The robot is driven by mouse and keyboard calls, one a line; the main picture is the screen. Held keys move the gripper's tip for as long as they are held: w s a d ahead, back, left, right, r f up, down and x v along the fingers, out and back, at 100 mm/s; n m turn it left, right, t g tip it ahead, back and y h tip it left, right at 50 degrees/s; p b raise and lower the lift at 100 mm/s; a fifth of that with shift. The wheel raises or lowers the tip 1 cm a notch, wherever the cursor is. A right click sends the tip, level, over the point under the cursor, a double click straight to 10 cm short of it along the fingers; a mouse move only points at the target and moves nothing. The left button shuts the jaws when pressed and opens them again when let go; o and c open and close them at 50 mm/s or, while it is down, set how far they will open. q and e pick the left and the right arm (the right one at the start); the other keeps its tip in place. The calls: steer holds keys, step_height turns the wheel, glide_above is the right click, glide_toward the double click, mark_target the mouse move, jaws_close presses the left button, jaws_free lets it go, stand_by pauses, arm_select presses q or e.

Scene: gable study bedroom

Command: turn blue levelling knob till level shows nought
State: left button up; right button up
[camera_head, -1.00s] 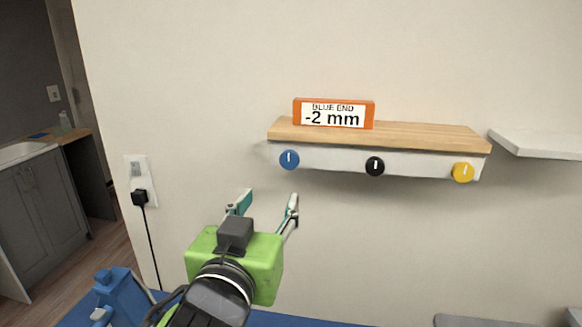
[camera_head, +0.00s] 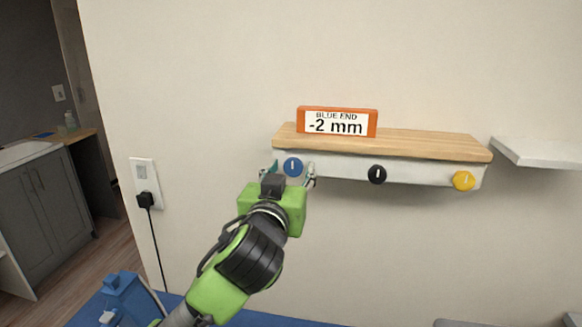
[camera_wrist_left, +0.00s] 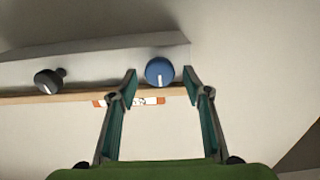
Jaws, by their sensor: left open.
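The blue knob (camera_head: 293,167) sits at the left end of the white shelf front (camera_head: 335,166), its white mark pointing up. It also shows in the left wrist view (camera_wrist_left: 159,72). An orange level (camera_head: 337,121) stands on the wooden shelf top and reads "BLUE END -2 mm". My left gripper (camera_head: 292,170) is open, its fingers on either side of the blue knob in the head view. In the left wrist view the fingertips (camera_wrist_left: 161,80) flank the knob with gaps on both sides. I cannot tell how deep they reach. My right gripper is not in view.
A black knob (camera_head: 377,174) and a yellow knob (camera_head: 464,181) sit further right on the same shelf front. Another white shelf (camera_head: 540,152) is at the right. A wall socket with a black plug (camera_head: 145,199) and cord is at the left. The wall below the shelf is clear.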

arm_select(q)
steer(key=shift+w, duration=0.2)
steer(key=c, duration=1.1)
